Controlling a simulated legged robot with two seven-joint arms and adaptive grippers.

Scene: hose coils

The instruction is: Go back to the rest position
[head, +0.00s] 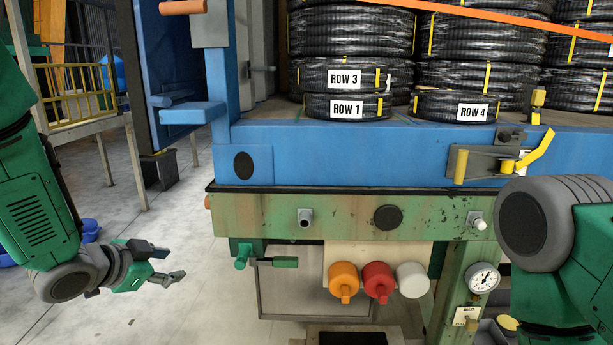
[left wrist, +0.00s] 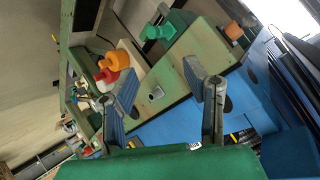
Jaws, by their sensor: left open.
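My left gripper (head: 168,263) hangs at the lower left of the head view, over the grey floor and left of the green metal frame. Its two fingers are spread apart with nothing between them. In the left wrist view the fingers of the left gripper (left wrist: 158,92) also stand apart and empty, with the frame behind them. My right arm shows at the right edge of the head view, but its gripper is outside the picture.
Black hose coils (head: 352,30) labelled ROW 3, ROW 1 and ROW 4 sit on the blue bed (head: 330,150). Below are orange (head: 343,277), red (head: 378,277) and white (head: 412,279) caps and a gauge (head: 483,278). Clear floor (head: 150,310) lies at lower left.

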